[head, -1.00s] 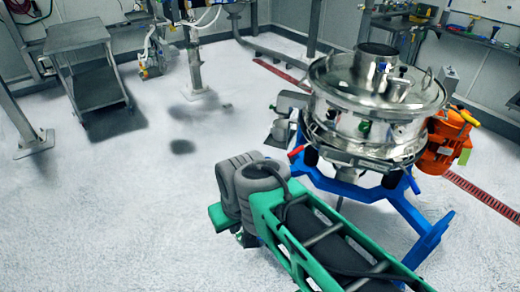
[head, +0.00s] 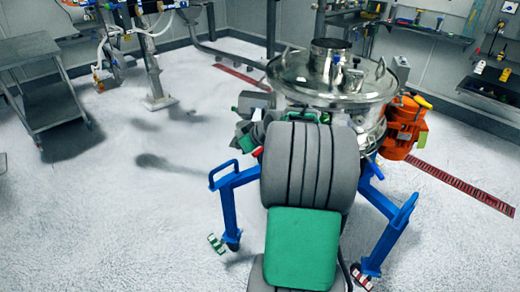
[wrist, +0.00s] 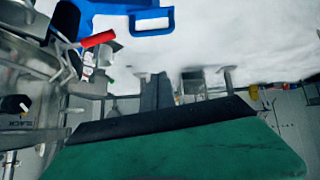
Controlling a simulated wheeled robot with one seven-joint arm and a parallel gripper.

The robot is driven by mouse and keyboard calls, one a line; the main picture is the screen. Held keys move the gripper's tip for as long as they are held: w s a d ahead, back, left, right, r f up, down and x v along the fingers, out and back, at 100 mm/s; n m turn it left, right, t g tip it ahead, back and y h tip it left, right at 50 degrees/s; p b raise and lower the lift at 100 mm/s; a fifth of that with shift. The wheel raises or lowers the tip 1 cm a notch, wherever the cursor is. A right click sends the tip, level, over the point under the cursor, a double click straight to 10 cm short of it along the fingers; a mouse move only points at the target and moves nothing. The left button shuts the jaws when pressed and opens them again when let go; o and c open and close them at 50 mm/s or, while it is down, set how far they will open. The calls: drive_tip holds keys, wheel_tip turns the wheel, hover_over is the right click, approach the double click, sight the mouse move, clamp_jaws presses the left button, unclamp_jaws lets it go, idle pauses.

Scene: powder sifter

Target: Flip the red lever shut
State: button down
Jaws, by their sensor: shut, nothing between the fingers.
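The red lever (wrist: 98,39) shows at the upper left of the wrist view, beside grey metal parts and the blue frame. In the head view only a small bit of the red lever (head: 257,152) shows, left of my arm. My gripper (wrist: 158,88) shows as narrow dark fingers, shut together and empty, above the black and green edge. The lever is to the left of the fingers in that view, with a visible gap. In the head view my arm hides much of the sifter's front. The steel sifter (head: 322,84) stands behind my arm.
The blue frame (head: 226,205) of the sifter stands on castors to either side of my arm. An orange motor (head: 403,128) sits at the sifter's right. A grey cart (head: 40,85) stands at far left. The white floor at left is clear.

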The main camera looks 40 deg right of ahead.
drive_tip(key=s+d+f+t+h, duration=0.1)
drive_tip(key=s+d, duration=0.1)
drive_tip(key=d, duration=0.8)
drive_tip(key=shift+d+t, duration=0.4)
drive_tip(key=p, duration=0.2)
hover_over(260, 153)
drive_tip(key=w, duration=0.1)
drive_tip(key=f, duration=0.3)
drive_tip(key=a+f, duration=0.1)
drive_tip(key=f, duration=0.1)
drive_tip(key=shift+w+f, duration=0.15)
drive_tip(key=shift+f, duration=0.15)
drive_tip(key=f, duration=0.1)
drive_tip(key=s+f, duration=0.1)
drive_tip(key=shift+d+f, duration=0.3)
drive_tip(key=shift+d, duration=0.1)
drive_tip(key=shift+s+d+f+p, duration=0.1)
drive_tip(key=shift+s+f+p, duration=0.05)
drive_tip(key=shift+f+p, duration=0.2)
drive_tip(key=shift+f, duration=0.25)
drive_tip(key=shift+f, duration=0.1)
